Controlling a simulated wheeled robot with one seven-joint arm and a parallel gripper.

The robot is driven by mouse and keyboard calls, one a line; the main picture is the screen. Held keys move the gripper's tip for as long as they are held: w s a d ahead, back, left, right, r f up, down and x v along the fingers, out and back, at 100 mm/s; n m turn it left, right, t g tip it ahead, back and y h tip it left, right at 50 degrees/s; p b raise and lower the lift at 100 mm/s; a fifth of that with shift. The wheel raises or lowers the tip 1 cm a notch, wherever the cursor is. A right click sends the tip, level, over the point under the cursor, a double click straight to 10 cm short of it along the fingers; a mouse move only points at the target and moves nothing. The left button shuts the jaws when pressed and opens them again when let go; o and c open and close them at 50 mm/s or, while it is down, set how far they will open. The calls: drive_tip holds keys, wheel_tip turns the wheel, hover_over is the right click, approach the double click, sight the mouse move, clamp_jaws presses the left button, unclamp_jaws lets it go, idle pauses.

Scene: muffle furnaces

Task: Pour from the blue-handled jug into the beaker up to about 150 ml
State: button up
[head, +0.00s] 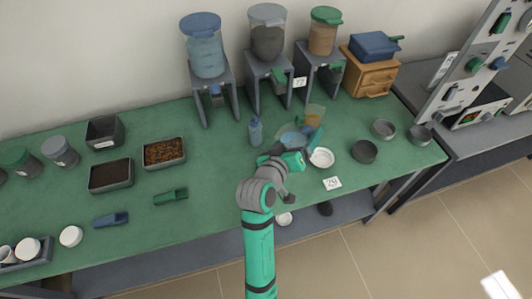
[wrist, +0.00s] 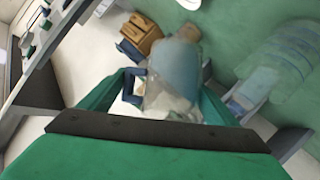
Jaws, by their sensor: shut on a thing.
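My gripper (head: 304,146) is over the green bench, in front of the dispensers. In the wrist view its two green fingers (wrist: 165,98) are shut on the jug (wrist: 176,75), a clear vessel with bluish contents and a dark blue handle (wrist: 133,86) at its left. In the head view a pale blue part of the jug (head: 291,138) shows beside the gripper, partly hidden by the arm. A clear vessel with an amber tint (head: 314,115) stands just behind; I cannot tell whether it is the beaker. Fill marks are too small to read.
Dispensers with blue (head: 205,52), dark (head: 268,38) and brown (head: 324,35) contents stand behind. The bench between the green scoop (head: 171,197) and the arm is clear.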

idle(0.3)
drive_tip(key=shift+a+n+h, duration=0.1)
drive_tip(key=shift+n+h, duration=0.2)
drive_tip(key=shift+h, duration=0.1)
drive_tip(key=shift+n, duration=0.3)
idle(0.7)
drive_tip(key=shift+a+t+h, duration=0.15)
drive_tip(key=shift+t+h, duration=0.15)
drive_tip(key=shift+n, duration=0.3)
idle(0.5)
drive_tip(key=shift+a, duration=0.1)
drive_tip(key=shift+w+a+n, duration=0.1)
drive_tip(key=shift+n, duration=0.3)
idle(0.7)
